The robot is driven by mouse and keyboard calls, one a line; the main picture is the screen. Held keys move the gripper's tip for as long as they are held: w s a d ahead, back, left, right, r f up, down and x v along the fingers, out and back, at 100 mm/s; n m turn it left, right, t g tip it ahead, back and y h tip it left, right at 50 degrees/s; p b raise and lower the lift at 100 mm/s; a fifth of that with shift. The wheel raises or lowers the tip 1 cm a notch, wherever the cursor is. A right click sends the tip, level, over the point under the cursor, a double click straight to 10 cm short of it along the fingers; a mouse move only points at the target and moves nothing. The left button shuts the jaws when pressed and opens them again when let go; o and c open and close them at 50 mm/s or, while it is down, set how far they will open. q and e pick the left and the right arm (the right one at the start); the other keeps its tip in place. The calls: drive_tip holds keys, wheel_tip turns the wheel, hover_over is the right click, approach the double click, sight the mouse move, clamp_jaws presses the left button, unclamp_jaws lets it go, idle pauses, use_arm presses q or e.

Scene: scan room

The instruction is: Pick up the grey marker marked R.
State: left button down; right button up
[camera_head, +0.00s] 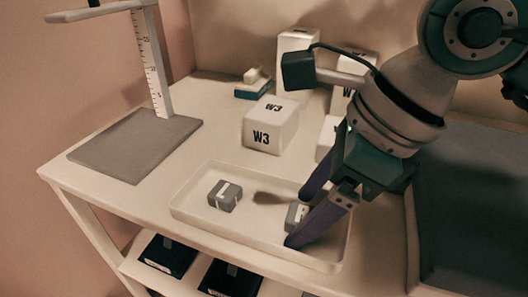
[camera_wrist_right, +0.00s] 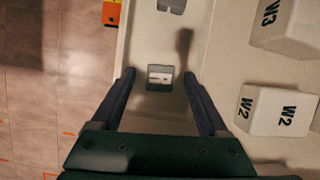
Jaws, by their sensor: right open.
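A small grey marker (camera_head: 296,214) sits in the right part of the shallow white tray (camera_head: 185,213), partly hidden by my right gripper; its letter is not readable. In the right wrist view the marker (camera_wrist_right: 160,84) lies between the fingertips, with a gap on each side. My right gripper (camera_head: 300,219) is open around it, pointing down into the tray; its fingers also show in the wrist view (camera_wrist_right: 159,75). Another grey marker (camera_head: 222,196), marked L, lies further left in the tray, and its edge shows at the top of the wrist view (camera_wrist_right: 171,6). My left gripper is not in view.
White boxes marked W3 (camera_head: 270,124) and W2 (camera_wrist_right: 275,111) stand behind the tray. A height gauge on a grey base (camera_head: 135,147) stands at the left. A dark surface (camera_head: 470,215) lies at the right. A shelf (camera_head: 180,285) below holds dark items.

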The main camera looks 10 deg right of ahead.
drive_tip(key=shift+c, duration=0.2)
clamp_jaws()
idle(0.4)
